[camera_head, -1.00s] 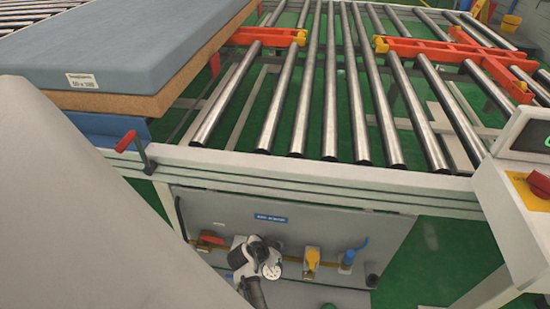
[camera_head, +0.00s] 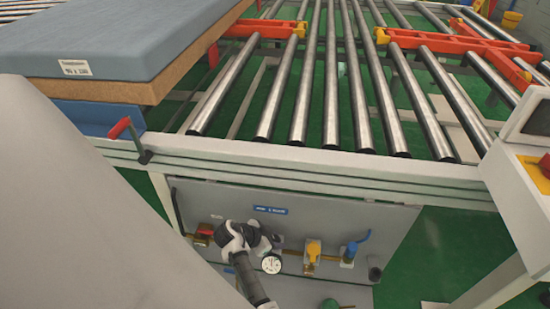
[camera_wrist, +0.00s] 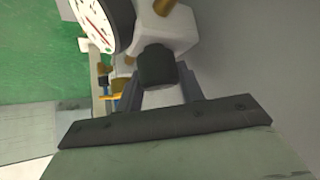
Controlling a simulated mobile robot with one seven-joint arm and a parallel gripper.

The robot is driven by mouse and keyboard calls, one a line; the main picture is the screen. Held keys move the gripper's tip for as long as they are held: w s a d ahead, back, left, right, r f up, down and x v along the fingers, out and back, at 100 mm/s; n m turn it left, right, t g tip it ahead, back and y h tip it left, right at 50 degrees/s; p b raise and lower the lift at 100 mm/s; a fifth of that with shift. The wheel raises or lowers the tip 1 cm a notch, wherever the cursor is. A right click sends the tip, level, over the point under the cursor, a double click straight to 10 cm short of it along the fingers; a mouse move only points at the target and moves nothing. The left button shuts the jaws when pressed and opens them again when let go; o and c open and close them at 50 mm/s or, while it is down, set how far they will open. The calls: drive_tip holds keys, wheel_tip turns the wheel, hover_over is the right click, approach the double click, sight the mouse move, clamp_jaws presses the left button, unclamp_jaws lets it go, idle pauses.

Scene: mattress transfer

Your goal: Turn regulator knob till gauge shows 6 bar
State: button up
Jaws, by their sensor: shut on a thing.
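The pressure gauge (camera_head: 271,264) is a round white dial on the grey panel under the conveyor. It shows partly cut off at the top left of the wrist view (camera_wrist: 95,20), and its needle reading cannot be made out. The regulator knob (camera_wrist: 157,68) is a dark short cylinder below a pale regulator body (camera_wrist: 170,32) in the wrist view. My gripper (camera_wrist: 160,92) is shut on the knob, with a finger at either side of it. In the head view my gripper (camera_head: 248,238) is at the gauge's upper left and hides the knob.
The panel (camera_head: 350,210) also carries a red-handled valve (camera_head: 205,230), a yellow fitting (camera_head: 312,250) and a blue-handled valve (camera_head: 350,250). The conveyor frame edge (camera_head: 300,165) runs above. A mattress (camera_head: 120,40) lies at the upper left. A control box (camera_head: 520,170) stands at the right.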

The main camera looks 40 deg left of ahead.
drive_tip(key=shift+s+f, duration=0.1)
drive_tip(key=shift+f, duration=0.05)
drive_tip(key=o, duration=0.7)
drive_tip(key=v, duration=1.4)
